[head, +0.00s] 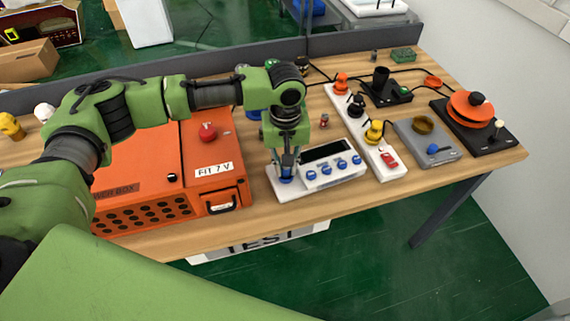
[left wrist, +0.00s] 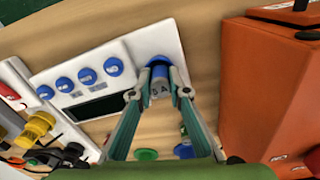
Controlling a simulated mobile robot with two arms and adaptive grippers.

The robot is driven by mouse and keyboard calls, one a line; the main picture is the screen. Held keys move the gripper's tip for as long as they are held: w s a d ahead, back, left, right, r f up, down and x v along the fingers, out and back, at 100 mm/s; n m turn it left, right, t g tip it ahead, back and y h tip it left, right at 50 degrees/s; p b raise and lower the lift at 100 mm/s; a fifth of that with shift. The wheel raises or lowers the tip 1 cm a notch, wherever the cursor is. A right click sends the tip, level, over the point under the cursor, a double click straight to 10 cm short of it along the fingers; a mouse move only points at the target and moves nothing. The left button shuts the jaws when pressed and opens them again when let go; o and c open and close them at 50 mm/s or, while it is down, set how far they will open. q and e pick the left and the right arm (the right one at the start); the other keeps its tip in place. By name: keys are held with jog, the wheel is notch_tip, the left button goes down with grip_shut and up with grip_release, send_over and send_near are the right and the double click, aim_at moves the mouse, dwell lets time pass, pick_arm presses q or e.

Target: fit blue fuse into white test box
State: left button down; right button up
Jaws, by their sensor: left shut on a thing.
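The white test box (head: 334,166) lies on the table with a dark display and a row of blue knobs. It also shows at the upper left of the left wrist view (left wrist: 85,88). My left gripper (head: 286,167) points down over the left end of its white plate. A round blue part lies at the fuse's far end, on the plate. I cannot tell whether the fuse is seated. My right gripper is not in view.
An orange box (head: 215,167) with a red knob stands close left of my gripper. A white power strip (head: 366,130) with coloured plugs lies right of the test box. A grey tray (head: 427,141) and an orange-topped device (head: 472,108) stand farther right. Bare table lies in front.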

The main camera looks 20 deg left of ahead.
pick_arm(q)
jog(key=c, duration=1.9)
grip_release()
jog(key=shift+s+f, duration=0.5)
jog(key=shift+f, duration=0.35)
jog(key=shift+w+f, duration=0.2)
jog(key=shift+w, duration=0.15)
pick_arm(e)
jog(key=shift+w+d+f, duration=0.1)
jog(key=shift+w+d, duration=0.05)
pick_arm(q)
jog(key=shift+s+r, duration=0.1)
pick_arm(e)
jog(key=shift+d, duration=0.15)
pick_arm(q)
jog(key=shift+r+b, duration=0.4)
jog(key=shift+b, duration=0.05)
jog(key=r, duration=0.4)
jog(key=r+b, duration=0.1)
jog(key=r, duration=0.6)
jog(key=shift+w+r+b, duration=0.3)
jog(key=shift+r, duration=0.6)
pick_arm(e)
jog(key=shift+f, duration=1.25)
pick_arm(q)
jog(key=shift+s, duration=0.1)
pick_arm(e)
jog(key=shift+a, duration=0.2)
